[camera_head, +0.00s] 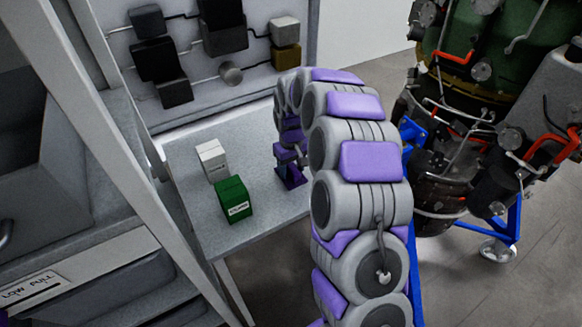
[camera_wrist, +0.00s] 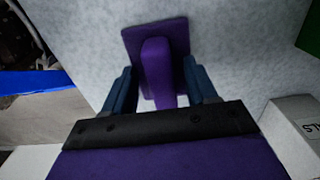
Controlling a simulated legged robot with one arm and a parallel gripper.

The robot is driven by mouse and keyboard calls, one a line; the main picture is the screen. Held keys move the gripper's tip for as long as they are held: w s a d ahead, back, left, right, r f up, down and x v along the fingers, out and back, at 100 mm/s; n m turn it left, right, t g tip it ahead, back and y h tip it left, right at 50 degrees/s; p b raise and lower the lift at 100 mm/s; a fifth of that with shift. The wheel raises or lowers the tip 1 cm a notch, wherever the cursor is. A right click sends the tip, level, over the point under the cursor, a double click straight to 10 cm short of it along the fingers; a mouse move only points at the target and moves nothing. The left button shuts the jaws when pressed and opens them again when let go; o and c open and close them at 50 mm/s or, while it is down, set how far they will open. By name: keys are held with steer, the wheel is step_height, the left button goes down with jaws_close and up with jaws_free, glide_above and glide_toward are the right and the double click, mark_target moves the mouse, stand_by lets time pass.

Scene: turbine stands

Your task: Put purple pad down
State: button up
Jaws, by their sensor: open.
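The purple pad (camera_wrist: 157,45) is a flat square plate with a raised rounded handle, lying on the grey tabletop in the wrist view. My gripper (camera_wrist: 160,84) is open, with one blue finger on each side of the handle. Narrow gaps seem to show between fingers and handle; whether either touches is unclear. In the head view the purple pad (camera_head: 291,178) is on the table near its right edge, directly below my gripper (camera_head: 289,154), which partly hides it.
A green box (camera_head: 234,200) and a white box (camera_head: 212,160) stand on the grey table (camera_head: 262,218), left of the pad. A large turbine (camera_head: 490,110) on a blue stand (camera_head: 512,215) is to the right. A panel of parts (camera_head: 215,75) rises behind the table.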

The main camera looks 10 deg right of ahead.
mark_target(291, 166)
steer(key=shift+r, duration=0.1)
step_height(291, 166, up, 11)
steer(key=p, duration=0.2)
steer(key=s+a+r, duration=0.1)
steer(key=s+r, duration=0.3)
steer(key=s, duration=0.5)
steer(key=s+a+r, duration=0.1)
steer(key=s+r, duration=0.3)
steer(key=s, duration=0.6)
steer(key=s+d+f+m+g, duration=0.1)
steer(key=s+d+m, duration=0.1)
steer(key=s, duration=2.1)
steer(key=shift+f+m+g, duration=0.25)
steer(key=shift+m+g, duration=0.15)
steer(key=shift+m, duration=0.4)
steer(key=shift+o, duration=0.3)
